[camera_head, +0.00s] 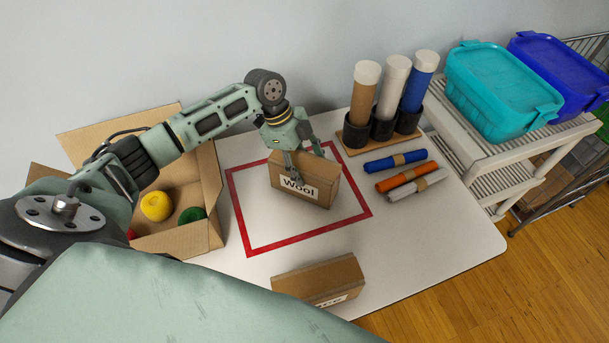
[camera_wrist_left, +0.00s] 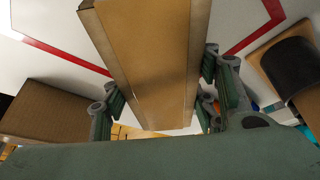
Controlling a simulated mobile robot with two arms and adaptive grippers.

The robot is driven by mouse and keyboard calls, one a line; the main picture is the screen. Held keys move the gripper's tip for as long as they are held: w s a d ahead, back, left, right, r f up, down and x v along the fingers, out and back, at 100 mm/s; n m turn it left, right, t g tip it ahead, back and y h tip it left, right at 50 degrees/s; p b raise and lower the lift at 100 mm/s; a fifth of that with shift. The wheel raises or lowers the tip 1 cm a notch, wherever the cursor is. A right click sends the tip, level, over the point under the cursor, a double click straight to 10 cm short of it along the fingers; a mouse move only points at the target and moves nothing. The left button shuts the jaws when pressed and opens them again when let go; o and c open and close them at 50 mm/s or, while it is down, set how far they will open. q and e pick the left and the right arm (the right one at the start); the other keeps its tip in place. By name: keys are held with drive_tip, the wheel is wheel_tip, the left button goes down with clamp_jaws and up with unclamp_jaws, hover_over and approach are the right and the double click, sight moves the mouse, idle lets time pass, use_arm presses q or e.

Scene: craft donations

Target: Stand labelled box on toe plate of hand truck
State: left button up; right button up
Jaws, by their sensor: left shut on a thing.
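A brown cardboard box labelled "Wool" (camera_head: 318,185) is upright inside the red outlined square (camera_head: 353,215) on the white table. My left gripper (camera_head: 303,150) comes down over it from above and is shut on it. In the left wrist view the same box (camera_wrist_left: 152,50) is between the two fingers of the left gripper (camera_wrist_left: 160,98). I cannot tell whether its base touches the table. A second brown box (camera_head: 320,275) stands at the table's near edge, its label only partly visible. No hand truck is in view. My right gripper is not in view.
An open carton (camera_head: 200,235) with yarn balls is at the left. Tubes in a holder (camera_head: 382,132) and several cloth rolls (camera_head: 400,165) lie right of the square. A white shelf cart (camera_head: 490,158) carries teal (camera_head: 500,92) and blue (camera_head: 565,75) bins. Wooden floor shows lower right.

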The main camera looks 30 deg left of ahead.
use_arm(q)
drive_tip(key=c, duration=0.6)
drive_tip(key=shift+r, duration=0.1)
drive_tip(key=shift+c, duration=0.8)
drive_tip(key=shift+r, duration=0.1)
